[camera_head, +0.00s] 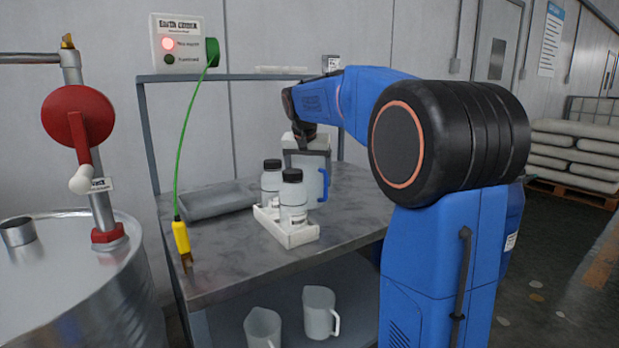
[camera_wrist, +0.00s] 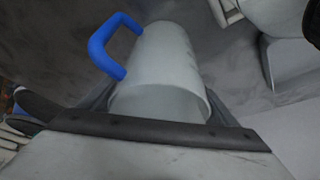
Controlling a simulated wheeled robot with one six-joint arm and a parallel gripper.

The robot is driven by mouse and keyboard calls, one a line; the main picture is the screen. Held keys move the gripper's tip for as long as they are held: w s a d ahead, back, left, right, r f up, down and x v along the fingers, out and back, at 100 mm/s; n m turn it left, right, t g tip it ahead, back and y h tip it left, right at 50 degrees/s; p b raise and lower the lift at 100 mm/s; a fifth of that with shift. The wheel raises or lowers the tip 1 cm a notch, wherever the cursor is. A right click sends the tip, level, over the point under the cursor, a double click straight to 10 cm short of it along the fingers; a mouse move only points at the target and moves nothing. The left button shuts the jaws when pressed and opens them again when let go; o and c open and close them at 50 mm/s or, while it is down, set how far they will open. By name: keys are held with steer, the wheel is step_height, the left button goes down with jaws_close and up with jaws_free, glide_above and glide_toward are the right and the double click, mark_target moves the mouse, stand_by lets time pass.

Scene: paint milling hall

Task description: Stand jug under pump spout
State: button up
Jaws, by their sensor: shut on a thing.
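The jug (camera_head: 312,178), pale with a blue handle, is upright at the back of the metal bench. My gripper (camera_head: 305,142) is over its top. In the wrist view the jug (camera_wrist: 165,65) is between the fingers of my gripper (camera_wrist: 165,108), which are shut on it near the rim. Its blue handle is on the left there. I cannot tell whether its base touches the bench. The pump (camera_head: 78,115), with a red body and crank, stands on a steel drum (camera_head: 90,290) at the left. I cannot make out its spout outlet clearly.
Two black-capped bottles (camera_head: 292,198) stand in a white tray (camera_head: 290,238) before the jug. A grey tray (camera_head: 215,202) lies behind. A yellow clamp (camera_head: 181,237) on a green cable hangs at the bench (camera_head: 210,275) edge. A wall box (camera_head: 178,45) shows a red light. Two pale jugs (camera_head: 318,312) stand below.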

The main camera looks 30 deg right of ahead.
steer(key=shift+f, duration=0.1)
steer(key=o, duration=0.7)
steer(key=shift+c, duration=0.2)
steer(key=o, duration=0.4)
